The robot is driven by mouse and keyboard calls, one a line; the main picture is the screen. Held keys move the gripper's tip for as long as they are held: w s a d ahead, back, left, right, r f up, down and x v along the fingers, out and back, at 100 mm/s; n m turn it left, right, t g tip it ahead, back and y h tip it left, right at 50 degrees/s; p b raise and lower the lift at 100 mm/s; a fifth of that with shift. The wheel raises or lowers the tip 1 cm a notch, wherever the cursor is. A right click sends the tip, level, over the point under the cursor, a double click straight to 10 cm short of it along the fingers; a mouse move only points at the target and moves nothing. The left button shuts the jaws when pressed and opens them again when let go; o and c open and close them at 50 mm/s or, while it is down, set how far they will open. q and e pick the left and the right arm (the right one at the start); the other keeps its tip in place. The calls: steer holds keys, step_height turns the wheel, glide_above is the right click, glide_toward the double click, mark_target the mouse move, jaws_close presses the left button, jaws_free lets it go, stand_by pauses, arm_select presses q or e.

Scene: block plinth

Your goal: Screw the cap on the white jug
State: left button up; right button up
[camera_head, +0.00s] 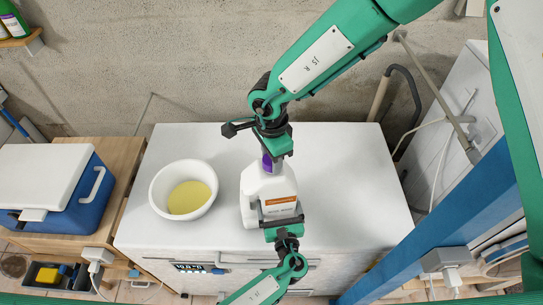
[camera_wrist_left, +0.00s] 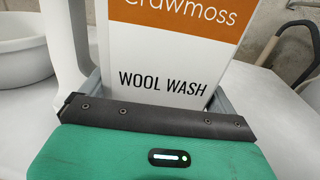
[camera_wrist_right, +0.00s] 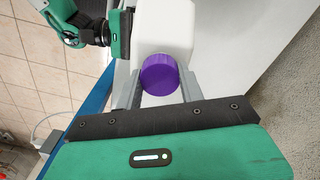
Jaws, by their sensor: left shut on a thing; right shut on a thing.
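The white jug (camera_head: 253,190) stands upright on the white worktop, with an orange-and-white label reading "Wool Wash" (camera_wrist_left: 165,82) in the left wrist view. My left gripper (camera_head: 281,214) is shut on the jug's body from the near side. The purple cap (camera_head: 271,163) is at the top of the jug. It shows large in the right wrist view (camera_wrist_right: 160,74), between the fingers of my right gripper (camera_wrist_right: 160,88). My right gripper is shut on the cap from above and the far side. The jug's neck and thread are hidden, so I cannot tell how far the cap is seated.
A white bowl (camera_head: 159,204) with yellow contents stands left of the jug. The worktop (camera_head: 350,190) is clear to the right. A blue cooler box (camera_head: 75,215) with a white lid sits on a wooden bench at far left. A blue post (camera_head: 440,240) stands at right.

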steer(key=m, duration=0.9)
steer(key=shift+m, duration=0.4)
steer(key=m, duration=0.4)
steer(key=shift+f+m, duration=0.1)
steer(key=shift+m, duration=0.2)
steer(key=m, duration=0.6)
steer(key=o, duration=1.1)
steer(key=shift+r, duration=2.25)
steer(key=shift+a, duration=0.1)
steer(key=shift+c, duration=0.4)
